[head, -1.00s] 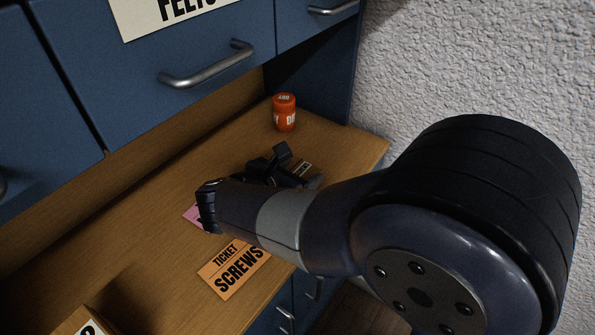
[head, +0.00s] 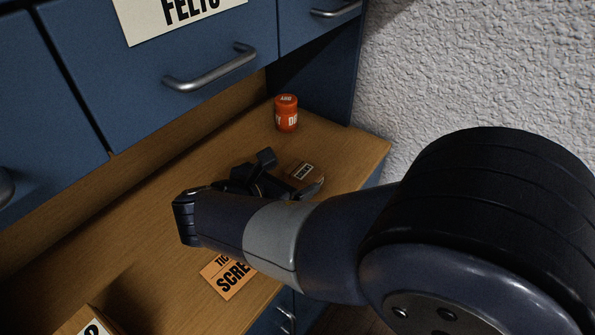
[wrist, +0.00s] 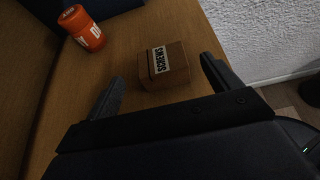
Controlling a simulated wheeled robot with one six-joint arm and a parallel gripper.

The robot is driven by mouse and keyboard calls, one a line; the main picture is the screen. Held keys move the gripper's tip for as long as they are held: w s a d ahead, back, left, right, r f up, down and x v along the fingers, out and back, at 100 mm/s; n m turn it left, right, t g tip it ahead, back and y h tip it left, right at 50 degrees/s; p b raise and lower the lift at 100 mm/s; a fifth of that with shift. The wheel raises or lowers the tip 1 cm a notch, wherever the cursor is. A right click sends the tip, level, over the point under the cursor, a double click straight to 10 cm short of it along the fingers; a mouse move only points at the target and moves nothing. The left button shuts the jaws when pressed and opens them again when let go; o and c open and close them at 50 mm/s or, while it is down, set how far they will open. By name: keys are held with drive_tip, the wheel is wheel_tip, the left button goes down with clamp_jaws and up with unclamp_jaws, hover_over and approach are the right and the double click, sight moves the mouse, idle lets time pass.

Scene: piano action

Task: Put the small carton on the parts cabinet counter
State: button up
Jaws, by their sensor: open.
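The small carton (wrist: 168,66) is a brown box with a pale label reading "SCREWS". It rests on the wooden parts cabinet counter (head: 340,143), near the right edge. In the wrist view my gripper (wrist: 160,75) is open, with one finger on each side of the carton and a visible gap to each. In the head view the carton (head: 305,171) shows just beyond my gripper (head: 290,180), partly hidden by it. I cannot tell how high the fingers are above the counter.
An orange canister (head: 286,114) stands behind the carton; it also shows in the wrist view (wrist: 81,28). An orange "SCREWS" ticket (head: 228,277) lies on the counter. Blue drawers (head: 120,75) overhang the back. A textured wall (head: 455,70) is at right. Another box (head: 88,322) is at bottom left.

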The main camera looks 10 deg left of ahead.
drive_tip(key=v, duration=0.7)
drive_tip(key=shift+s+p, duration=0.3)
drive_tip(key=shift+p, duration=0.05)
drive_tip(key=shift+a+r, duration=0.1)
drive_tip(key=shift+c, duration=0.2)
idle(0.6)
